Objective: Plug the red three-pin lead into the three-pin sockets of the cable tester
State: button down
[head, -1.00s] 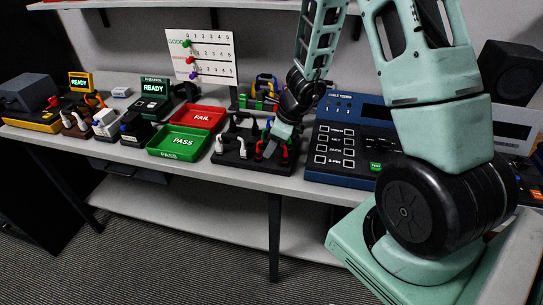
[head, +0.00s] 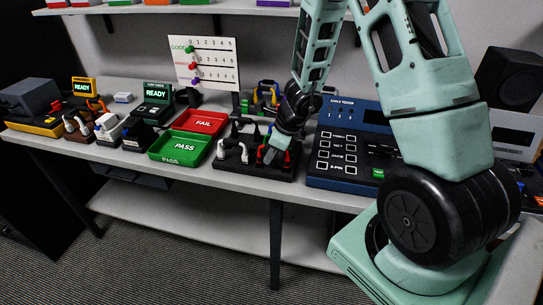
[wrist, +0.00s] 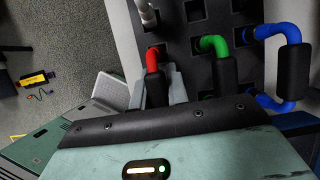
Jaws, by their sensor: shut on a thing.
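The red lead (wrist: 152,61) has a red bent end and a dark grip. My gripper (wrist: 160,90) is shut on its dark grip in the wrist view. The red end is still at the black rack (head: 228,167); I cannot tell whether it is seated in a hole. In the head view my gripper (head: 281,143) points down over the rack's right part, with red (head: 264,155) showing beside it. The pins are hidden. The blue cable tester (head: 331,178) stands right of the rack, its sockets mostly hidden behind my arm.
A green lead (wrist: 216,44) and a blue lead (wrist: 277,32) stand close to the right of the red one in the wrist view. A white lead (wrist: 147,12) is above. The red FAIL tray (head: 203,121) and green PASS tray (head: 181,147) lie left of the rack.

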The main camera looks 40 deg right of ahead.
notch_tip(320, 180, up, 10)
jog(key=p, duration=0.4)
jog(key=shift+f, duration=0.1)
jog(key=shift+r+p, duration=1.45)
jog(key=shift+p, duration=0.05)
